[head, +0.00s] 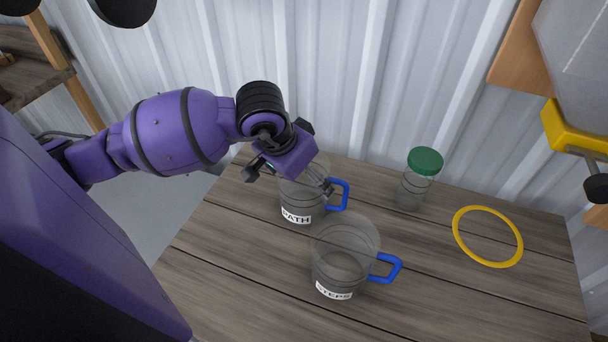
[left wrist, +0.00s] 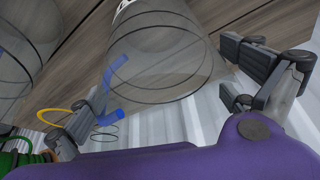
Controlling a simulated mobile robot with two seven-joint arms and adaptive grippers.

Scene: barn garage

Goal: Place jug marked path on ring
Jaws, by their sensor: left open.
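The clear jug marked PATH (head: 297,200) stands upright on the wooden table, with its blue handle (head: 345,195) pointing right. My left gripper (head: 290,180) is open at the top of this jug, with one finger on either side of it. In the left wrist view the PATH jug (left wrist: 165,60) lies between the spread fingers, and its blue handle is close to one finger. I cannot tell whether the fingers touch it. The yellow ring (head: 456,231) lies flat on the table at the right, with nothing in it. My right gripper is not in view.
A second clear jug marked STEPS (head: 345,262) with a blue handle stands in front of the PATH jug. A clear jar with a green lid (head: 425,161) stands between the PATH jug and the ring, towards the back. A corrugated wall (head: 400,70) rises behind the table.

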